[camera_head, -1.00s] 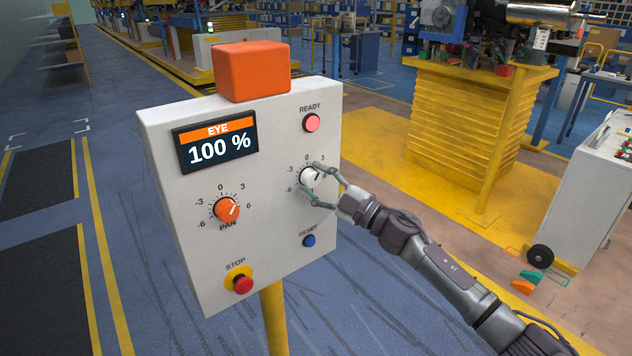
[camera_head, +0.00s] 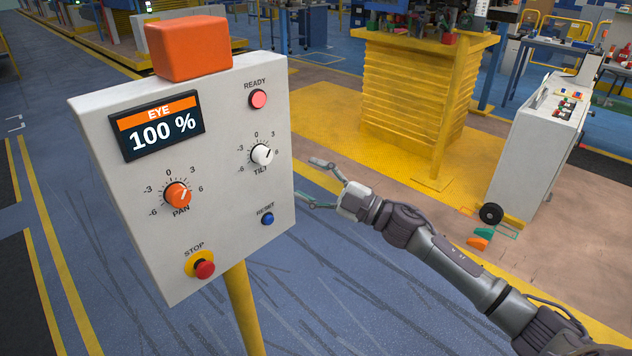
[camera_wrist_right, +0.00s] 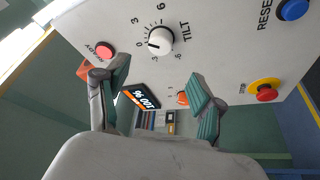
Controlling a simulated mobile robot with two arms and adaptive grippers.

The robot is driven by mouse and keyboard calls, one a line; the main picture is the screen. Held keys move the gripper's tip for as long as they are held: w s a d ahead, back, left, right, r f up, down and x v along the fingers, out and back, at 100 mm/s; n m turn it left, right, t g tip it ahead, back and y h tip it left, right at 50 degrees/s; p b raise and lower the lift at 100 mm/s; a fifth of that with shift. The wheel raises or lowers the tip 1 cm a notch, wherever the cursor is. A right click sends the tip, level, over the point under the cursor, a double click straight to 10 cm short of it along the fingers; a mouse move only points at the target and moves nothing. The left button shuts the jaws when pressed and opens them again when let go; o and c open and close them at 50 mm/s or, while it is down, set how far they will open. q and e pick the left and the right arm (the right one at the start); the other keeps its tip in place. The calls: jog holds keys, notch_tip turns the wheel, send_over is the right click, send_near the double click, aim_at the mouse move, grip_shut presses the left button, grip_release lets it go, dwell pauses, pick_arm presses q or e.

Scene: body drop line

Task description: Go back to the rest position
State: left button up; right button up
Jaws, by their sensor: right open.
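My right gripper (camera_head: 318,183) is open and empty, just right of the grey control panel (camera_head: 150,235) and apart from it. In the right wrist view its two fingers (camera_wrist_right: 158,95) are spread, with the white TILT knob (camera_wrist_right: 160,41) ahead and clear of them. The TILT knob also shows in the head view (camera_head: 262,155), with its pointer turned to the upper right. The orange PAN knob (camera_head: 177,194) points to the upper right too. The display (camera_head: 156,126) reads EYE 100 %. My left gripper is not in view.
The panel stands on a yellow post (camera_head: 243,305) and carries an orange box (camera_head: 189,48) on top. It has a lit READY button (camera_head: 258,99), a blue RESET button (camera_head: 267,219) and a red STOP button (camera_head: 204,269). A white cabinet (camera_head: 530,150) on wheels stands at right. Floor between is open.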

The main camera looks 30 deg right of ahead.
jog(key=shift+s+d+f, duration=0.1)
jog(key=shift+s+d, duration=0.25)
jog(key=shift+s, duration=0.1)
jog(key=shift+f, duration=0.1)
